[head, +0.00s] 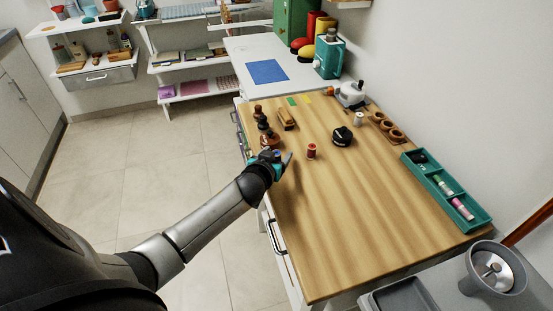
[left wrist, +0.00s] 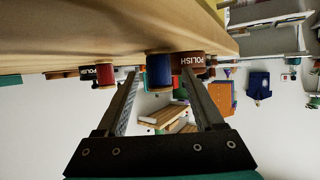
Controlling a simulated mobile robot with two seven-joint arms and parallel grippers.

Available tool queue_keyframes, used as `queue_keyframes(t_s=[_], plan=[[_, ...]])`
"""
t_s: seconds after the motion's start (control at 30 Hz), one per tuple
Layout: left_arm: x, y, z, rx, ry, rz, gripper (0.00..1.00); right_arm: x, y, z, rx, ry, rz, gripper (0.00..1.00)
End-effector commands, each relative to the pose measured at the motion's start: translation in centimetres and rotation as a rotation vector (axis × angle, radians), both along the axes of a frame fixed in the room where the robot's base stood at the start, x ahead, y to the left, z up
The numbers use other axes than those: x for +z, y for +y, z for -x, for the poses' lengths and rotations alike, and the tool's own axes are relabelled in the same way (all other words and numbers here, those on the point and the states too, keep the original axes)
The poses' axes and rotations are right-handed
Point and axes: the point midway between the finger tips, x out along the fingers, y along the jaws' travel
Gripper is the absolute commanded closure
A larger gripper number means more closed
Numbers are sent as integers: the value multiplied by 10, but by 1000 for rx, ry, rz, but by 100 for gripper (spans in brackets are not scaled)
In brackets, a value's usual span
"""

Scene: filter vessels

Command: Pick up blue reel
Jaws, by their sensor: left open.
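The blue reel (left wrist: 159,72) shows in the left wrist view, on the wooden worktop and in line with the gap between my left fingertips. My left gripper (left wrist: 160,78) is open, with one finger on each side of that gap. I cannot tell whether the reel is fully between the fingers or just beyond them. In the head view my left gripper (head: 278,160) is low at the worktop's left edge, and it largely hides the blue reel there. My right gripper is not in view.
A red reel (head: 311,151) stands just right of my gripper. A brown polish container (left wrist: 195,62) is close beside the blue reel. A black container (head: 342,136) and a white reel (head: 359,119) stand farther off. A green tray (head: 447,190) lies right; the front worktop is clear.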

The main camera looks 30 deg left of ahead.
Motion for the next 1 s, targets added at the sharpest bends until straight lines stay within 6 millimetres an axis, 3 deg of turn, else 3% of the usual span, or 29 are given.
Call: queue_keyframes(t_s=[0.1,0.7,1.0], plan=[[0,0,0,0,0,0,31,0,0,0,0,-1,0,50],[0,0,0,0,0,0,98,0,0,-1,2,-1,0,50],[0,0,0,0,0,0,100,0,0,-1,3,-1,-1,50]])
